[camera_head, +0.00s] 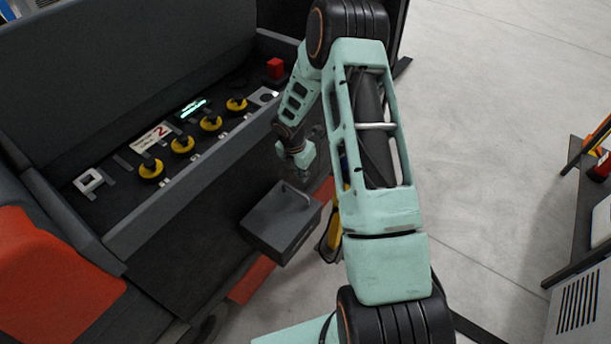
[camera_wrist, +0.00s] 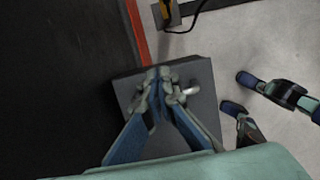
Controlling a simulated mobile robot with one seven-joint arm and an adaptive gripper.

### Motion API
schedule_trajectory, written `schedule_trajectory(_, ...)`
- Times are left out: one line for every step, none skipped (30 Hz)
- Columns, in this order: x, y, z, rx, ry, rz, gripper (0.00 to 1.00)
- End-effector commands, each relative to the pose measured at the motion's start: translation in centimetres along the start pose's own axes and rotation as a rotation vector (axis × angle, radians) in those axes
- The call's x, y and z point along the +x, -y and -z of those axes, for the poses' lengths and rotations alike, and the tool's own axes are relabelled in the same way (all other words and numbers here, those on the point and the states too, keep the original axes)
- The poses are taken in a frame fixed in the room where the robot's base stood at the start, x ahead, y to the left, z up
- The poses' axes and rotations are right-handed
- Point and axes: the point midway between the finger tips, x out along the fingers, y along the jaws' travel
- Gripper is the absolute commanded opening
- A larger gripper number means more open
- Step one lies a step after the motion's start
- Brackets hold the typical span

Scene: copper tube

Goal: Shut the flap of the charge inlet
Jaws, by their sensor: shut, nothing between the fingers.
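A dark grey box (camera_head: 270,222) sticks out from the side of the machine, low beside its black front panel. I take it for the charge inlet; its flat top face shows, but I cannot make out which part is the flap or how far open it stands. In the wrist view the box (camera_wrist: 206,100) lies straight under my fingers. My gripper (camera_head: 302,184) points down at the box's far end and is shut and empty. In the wrist view its blue-backed fingers (camera_wrist: 159,76) meet over the box's far part. I cannot tell whether they touch it.
The machine's console has several yellow-ringed knobs (camera_head: 183,144) and a red button (camera_head: 275,67) behind the box. An orange-red panel (camera_head: 50,270) is at the left. A grey cabinet (camera_head: 580,300) stands at the right. The floor (camera_head: 480,150) between is clear.

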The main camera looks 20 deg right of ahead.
Motion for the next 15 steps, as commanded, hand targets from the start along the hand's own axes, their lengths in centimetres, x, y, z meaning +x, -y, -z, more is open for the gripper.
schedule_trajectory(-0.8, -0.2, 0.1, -0.001, 0.000, 0.000, 0.00)
schedule_trajectory(-1.1, -0.2, 0.2, -0.001, 0.000, 0.000, 0.00)
schedule_trajectory(-1.4, -0.3, 0.3, -0.001, 0.000, 0.000, 0.00)
schedule_trajectory(-1.7, -0.4, 0.3, -0.001, 0.000, 0.000, 0.00)
schedule_trajectory(-1.6, -0.3, -0.8, 0.007, 0.003, -0.002, 0.00)
schedule_trajectory(-1.9, -0.3, -1.8, 0.009, 0.003, -0.003, 0.00)
schedule_trajectory(-2.1, -0.2, -2.4, 0.009, 0.003, -0.003, 0.00)
schedule_trajectory(-2.4, -0.3, -3.1, 0.010, 0.003, -0.003, 0.00)
schedule_trajectory(-2.7, -0.3, -3.9, 0.009, 0.002, -0.003, 0.00)
schedule_trajectory(-2.9, -0.2, -4.5, 0.007, 0.002, -0.002, 0.00)
schedule_trajectory(-3.2, -0.2, -5.1, 0.007, 0.002, -0.003, 0.00)
schedule_trajectory(-3.5, -0.3, -5.8, 0.007, 0.001, -0.002, 0.00)
schedule_trajectory(-3.7, -0.2, -6.4, 0.006, 0.002, -0.003, 0.00)
schedule_trajectory(-3.9, -0.2, -6.8, 0.005, 0.002, -0.002, 0.00)
schedule_trajectory(-4.1, -0.2, -7.3, 0.004, 0.001, -0.002, 0.00)
